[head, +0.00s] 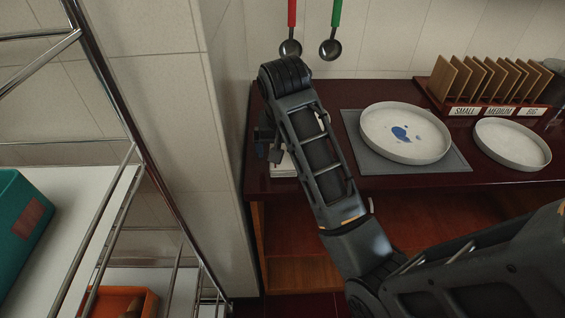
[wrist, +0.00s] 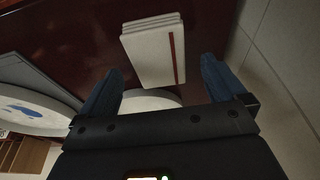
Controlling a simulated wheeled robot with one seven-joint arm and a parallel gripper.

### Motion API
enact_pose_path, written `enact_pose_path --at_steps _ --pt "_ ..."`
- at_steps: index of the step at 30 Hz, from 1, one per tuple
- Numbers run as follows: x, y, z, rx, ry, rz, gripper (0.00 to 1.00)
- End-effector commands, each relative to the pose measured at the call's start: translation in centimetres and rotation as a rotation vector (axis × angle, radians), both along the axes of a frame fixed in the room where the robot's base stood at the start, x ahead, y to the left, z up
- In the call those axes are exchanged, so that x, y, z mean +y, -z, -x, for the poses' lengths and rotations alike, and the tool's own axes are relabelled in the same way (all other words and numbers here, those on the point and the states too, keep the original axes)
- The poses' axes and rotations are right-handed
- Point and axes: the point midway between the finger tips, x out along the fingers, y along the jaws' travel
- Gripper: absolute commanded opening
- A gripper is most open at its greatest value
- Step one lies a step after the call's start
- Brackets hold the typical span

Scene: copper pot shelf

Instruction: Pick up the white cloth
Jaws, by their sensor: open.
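The white cloth (wrist: 153,52) is a folded stack with a red stripe along one edge, lying flat on the dark red counter. In the head view the cloth (head: 284,166) is at the counter's left end, partly hidden behind my arm. My gripper (wrist: 157,78) is open and empty, with its two dark blue fingers spread wider than the cloth. The cloth appears just ahead of the fingertips, roughly centred between them and apart from them. In the head view my gripper (head: 265,142) is small and partly hidden beside the arm, over the cloth.
A white plate with blue spots (head: 405,132) rests on a grey mat (head: 440,165) right of my arm. Another white plate (head: 512,143) and a wooden rack (head: 490,80) stand further right. The wall (head: 225,150) is close left. Two ladles (head: 330,48) hang above.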

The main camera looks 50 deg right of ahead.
Motion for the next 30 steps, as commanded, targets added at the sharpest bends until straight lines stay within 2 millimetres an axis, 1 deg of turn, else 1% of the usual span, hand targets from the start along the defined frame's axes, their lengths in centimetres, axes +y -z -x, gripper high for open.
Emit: enact_pose_path --at_steps 3,7,30 --pt "-0.4 1.4 -0.2 0.003 0.000 -0.002 0.98" --pt "-0.5 2.3 -0.3 0.001 0.000 -0.001 0.98" --pt "-0.6 2.7 -0.3 0.000 0.001 -0.001 0.98"
